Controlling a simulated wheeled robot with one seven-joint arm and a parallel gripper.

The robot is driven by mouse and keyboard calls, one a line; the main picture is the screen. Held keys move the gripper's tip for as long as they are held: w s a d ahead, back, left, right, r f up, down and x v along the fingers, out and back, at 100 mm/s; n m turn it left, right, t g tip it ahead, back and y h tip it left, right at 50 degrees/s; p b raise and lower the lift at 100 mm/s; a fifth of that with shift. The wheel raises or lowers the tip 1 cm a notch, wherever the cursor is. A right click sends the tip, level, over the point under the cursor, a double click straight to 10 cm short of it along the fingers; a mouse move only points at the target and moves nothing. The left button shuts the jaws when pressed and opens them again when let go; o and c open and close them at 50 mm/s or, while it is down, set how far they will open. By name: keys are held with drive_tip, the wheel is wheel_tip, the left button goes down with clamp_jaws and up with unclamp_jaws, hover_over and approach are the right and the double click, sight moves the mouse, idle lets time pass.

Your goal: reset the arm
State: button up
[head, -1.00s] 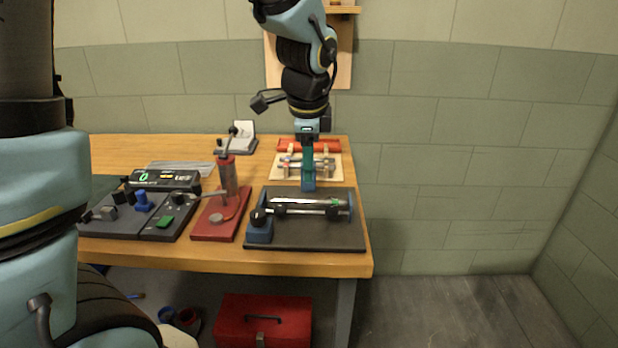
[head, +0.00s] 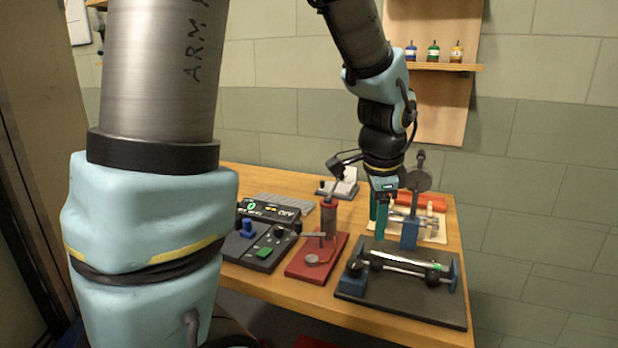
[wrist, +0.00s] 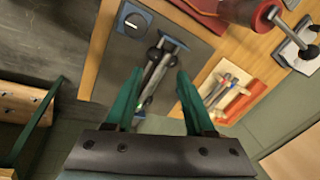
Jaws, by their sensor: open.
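My gripper (head: 381,217) hangs from my arm above the back right part of the wooden table, fingers pointing down. Its green fingers are apart with nothing between them, and the wrist view shows the open gripper (wrist: 158,98) too. Beyond the fingertips in the wrist view is a dark fixture board (wrist: 188,43) with a metal cylinder (wrist: 155,75) on it. In the head view, the cylinder (head: 398,262) lies in the dark fixture (head: 400,298), in front of and below my gripper.
A red pump stand (head: 318,257) and a control panel (head: 262,245) stand left of the fixture. A wall shelf (head: 440,67) holds small bottles.

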drive_tip(key=s+a+f+n, duration=0.1)
drive_tip(key=a+f+n, duration=0.1)
drive_tip(key=a+n, duration=0.6)
drive_tip(key=s+a+f+n+g, duration=0.1)
drive_tip(key=a+f+n, duration=0.2)
drive_tip(key=a+n, duration=0.6)
drive_tip(key=a, duration=0.5)
drive_tip(key=shift+s+a+y, duration=0.2)
drive_tip(key=shift+s+y, duration=0.05)
drive_tip(key=shift+y, duration=0.15)
drive_tip(key=shift+f, duration=0.1)
